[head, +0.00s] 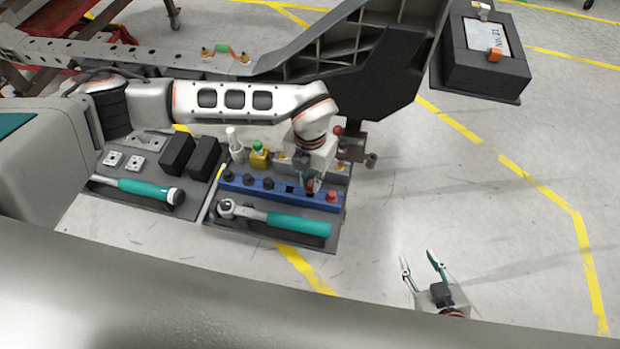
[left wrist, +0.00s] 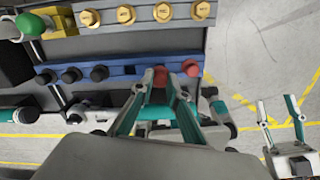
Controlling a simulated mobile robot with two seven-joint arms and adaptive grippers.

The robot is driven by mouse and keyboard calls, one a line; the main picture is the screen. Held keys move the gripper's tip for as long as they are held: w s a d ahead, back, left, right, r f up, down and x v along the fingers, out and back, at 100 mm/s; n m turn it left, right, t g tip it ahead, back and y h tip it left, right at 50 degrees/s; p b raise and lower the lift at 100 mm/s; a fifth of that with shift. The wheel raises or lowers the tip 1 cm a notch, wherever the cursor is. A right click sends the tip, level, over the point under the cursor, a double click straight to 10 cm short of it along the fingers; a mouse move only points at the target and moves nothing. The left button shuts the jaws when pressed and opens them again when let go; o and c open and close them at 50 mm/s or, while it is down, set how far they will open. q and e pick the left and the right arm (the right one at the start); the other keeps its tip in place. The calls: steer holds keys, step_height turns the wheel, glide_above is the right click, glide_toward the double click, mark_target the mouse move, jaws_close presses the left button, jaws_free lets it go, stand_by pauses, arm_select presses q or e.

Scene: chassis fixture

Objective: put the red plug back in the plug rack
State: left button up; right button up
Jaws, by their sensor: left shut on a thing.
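The blue plug rack (head: 240,188) lies along a dark tray and also shows in the left wrist view (left wrist: 122,73). Several black plugs (head: 248,181) stand in its left part, and one red plug (head: 332,196) stands at its right end. My left gripper (head: 311,184) points down over the rack, shut on another red plug (left wrist: 159,76), just left of the end one. Its lower part is hidden, so I cannot tell whether it is seated or just above its slot. My right gripper (head: 422,268) is open and empty, away to the right.
A teal-handled ratchet (head: 298,224) lies in front of the rack. Behind it stand a white bottle (head: 235,143), a yellow block with a green top (head: 259,156) and brass fittings (left wrist: 163,12). A large dark chassis part (head: 370,75) rises behind.

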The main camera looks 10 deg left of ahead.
stand_by(0.4)
stand_by(0.3)
arm_select(q)
steer(key=shift+f, duration=0.15)
stand_by(0.3)
steer(key=shift+f, duration=0.35)
steer(key=shift+f, duration=0.55)
steer(key=shift+r+p, duration=0.1)
steer(key=shift+p, duration=0.2)
steer(key=shift+f, duration=0.55)
stand_by(0.5)
